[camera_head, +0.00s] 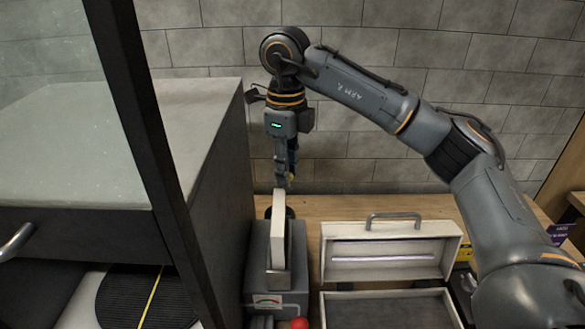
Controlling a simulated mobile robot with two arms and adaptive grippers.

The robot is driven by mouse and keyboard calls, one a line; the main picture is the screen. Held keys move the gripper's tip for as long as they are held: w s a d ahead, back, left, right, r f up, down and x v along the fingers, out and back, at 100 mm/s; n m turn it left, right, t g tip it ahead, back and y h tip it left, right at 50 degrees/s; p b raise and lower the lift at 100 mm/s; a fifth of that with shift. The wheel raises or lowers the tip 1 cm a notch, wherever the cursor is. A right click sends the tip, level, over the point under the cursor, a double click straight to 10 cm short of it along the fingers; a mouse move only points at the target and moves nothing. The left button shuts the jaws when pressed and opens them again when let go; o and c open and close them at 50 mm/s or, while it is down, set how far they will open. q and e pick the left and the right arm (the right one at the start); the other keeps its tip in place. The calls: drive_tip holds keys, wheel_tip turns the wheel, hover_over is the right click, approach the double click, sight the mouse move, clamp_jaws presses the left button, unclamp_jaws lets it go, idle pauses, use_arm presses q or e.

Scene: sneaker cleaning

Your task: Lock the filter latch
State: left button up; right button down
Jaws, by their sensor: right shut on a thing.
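My right gripper (283,184) points down from above and is shut at the top end of the panel. The fingers hide their exact contact. My left gripper is not in view.
A dark cabinet (222,177) with a glass pane stands close left of the unit. An open white toolbox (391,258) with a handle sits to the right. A red knob (299,323) shows at the front. A tiled wall is behind.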

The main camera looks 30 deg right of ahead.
drive_tip(key=shift+w+a+m+b, duration=0.15)
drive_tip(key=shift+a+m, duration=0.25)
drive_tip(key=shift+m, duration=0.7)
drive_tip(key=shift+w+a+m+b, duration=0.15)
drive_tip(key=shift+a+m, duration=0.25)
drive_tip(key=shift+m, duration=0.7)
drive_tip(key=c, duration=1.2)
unclamp_jaws()
drive_tip(key=shift+o, duration=0.2)
wheel_tip(320, 180, up, 12)
